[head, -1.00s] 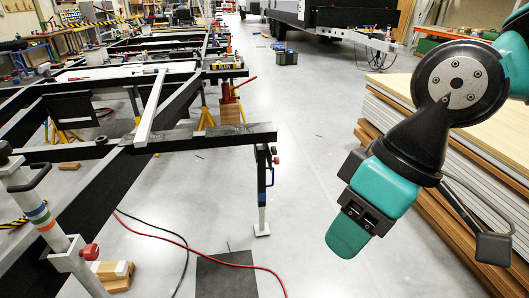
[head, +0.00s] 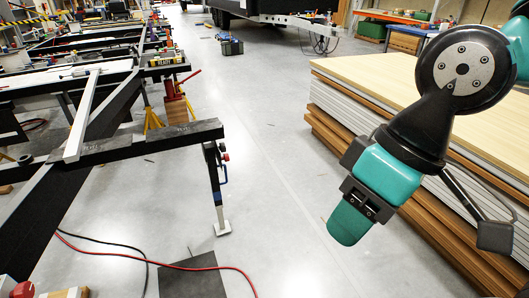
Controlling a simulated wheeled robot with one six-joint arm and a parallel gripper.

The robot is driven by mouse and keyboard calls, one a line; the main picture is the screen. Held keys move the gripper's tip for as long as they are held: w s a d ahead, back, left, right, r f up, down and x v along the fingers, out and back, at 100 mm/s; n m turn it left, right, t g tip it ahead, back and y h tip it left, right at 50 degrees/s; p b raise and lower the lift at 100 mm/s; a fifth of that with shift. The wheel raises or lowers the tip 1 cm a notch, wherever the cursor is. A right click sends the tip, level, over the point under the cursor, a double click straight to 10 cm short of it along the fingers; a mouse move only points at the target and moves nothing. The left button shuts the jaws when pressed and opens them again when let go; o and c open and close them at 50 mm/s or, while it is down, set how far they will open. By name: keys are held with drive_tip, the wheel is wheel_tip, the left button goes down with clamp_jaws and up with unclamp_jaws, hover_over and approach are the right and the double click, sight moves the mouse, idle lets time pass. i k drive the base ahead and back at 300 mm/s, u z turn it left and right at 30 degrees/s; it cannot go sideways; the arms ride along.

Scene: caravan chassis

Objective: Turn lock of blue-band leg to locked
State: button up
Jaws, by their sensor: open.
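A support leg (head: 217,190) hangs upright from the end of the dark beam near the middle of the head view. It has a pale foot on the floor and what looks like a blue band low on its tube. A red knob (head: 226,157) and a small blue part sit on its right side, probably its lock; its setting is too small to tell. My gripper (head: 350,222) has teal fingers, is open and empty, and hangs right of the leg, well apart from it. One finger shows clearly; the other is largely hidden.
A stack of boards (head: 400,85) stands on the right, behind my arm. The black chassis frame (head: 110,150) fills the left. A red jack (head: 177,95) stands behind the leg. Red and black cables and a dark mat (head: 195,275) lie on the floor in front. Floor between leg and boards is clear.

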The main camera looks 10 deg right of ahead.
sight(226, 157)
drive_tip(key=z, duration=1.55)
drive_tip(key=i, duration=2.2)
drive_tip(key=u, duration=2.35)
drive_tip(key=i, duration=0.75)
drive_tip(key=z, duration=0.25)
